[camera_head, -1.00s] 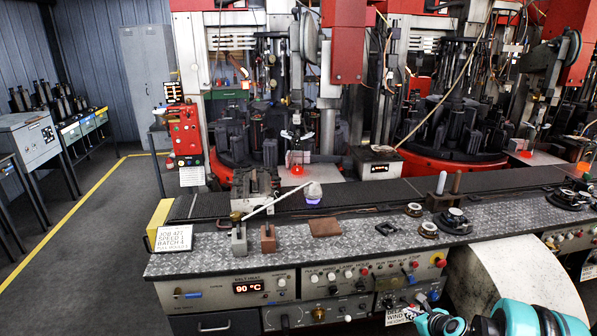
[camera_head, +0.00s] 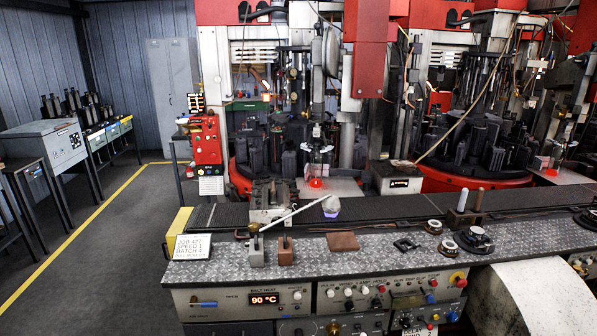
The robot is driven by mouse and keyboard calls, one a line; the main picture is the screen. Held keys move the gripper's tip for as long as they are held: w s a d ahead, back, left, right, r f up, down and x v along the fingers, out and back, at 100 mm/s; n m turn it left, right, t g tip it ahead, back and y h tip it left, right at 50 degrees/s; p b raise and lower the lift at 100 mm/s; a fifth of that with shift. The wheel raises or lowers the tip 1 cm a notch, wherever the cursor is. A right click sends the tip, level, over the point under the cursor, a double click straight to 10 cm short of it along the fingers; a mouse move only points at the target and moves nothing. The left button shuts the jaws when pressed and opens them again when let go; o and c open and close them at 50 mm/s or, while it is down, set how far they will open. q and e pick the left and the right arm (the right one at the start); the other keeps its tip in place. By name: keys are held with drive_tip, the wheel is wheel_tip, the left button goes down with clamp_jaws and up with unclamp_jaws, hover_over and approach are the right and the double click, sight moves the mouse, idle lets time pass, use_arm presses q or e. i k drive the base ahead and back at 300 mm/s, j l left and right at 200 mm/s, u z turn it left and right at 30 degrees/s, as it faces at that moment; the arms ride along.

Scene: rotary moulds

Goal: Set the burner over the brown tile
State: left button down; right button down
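The brown tile (camera_head: 342,241) lies flat on the patterned metal bench top. What looks like the burner is a pale dome-shaped head (camera_head: 331,204) with a purple glow under it. It is at the end of a thin white arm (camera_head: 293,214) that slants up to the right from a brass knob on a small grey block (camera_head: 257,246). The head shows behind the tile and slightly to its left, over the dark belt, not over the tile. Neither of my grippers is in view.
A small brown block (camera_head: 285,250) stands between the grey block and the tile. A black square frame (camera_head: 406,245) and round fittings (camera_head: 473,239) are to the right. A job sign (camera_head: 192,246) stands at the left end. Red machines stand behind the belt.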

sight(331, 203)
drive_tip(key=i+u, duration=0.15)
drive_tip(key=i, duration=0.85)
drive_tip(key=i+l+u, duration=0.15)
drive_tip(key=i, duration=0.9)
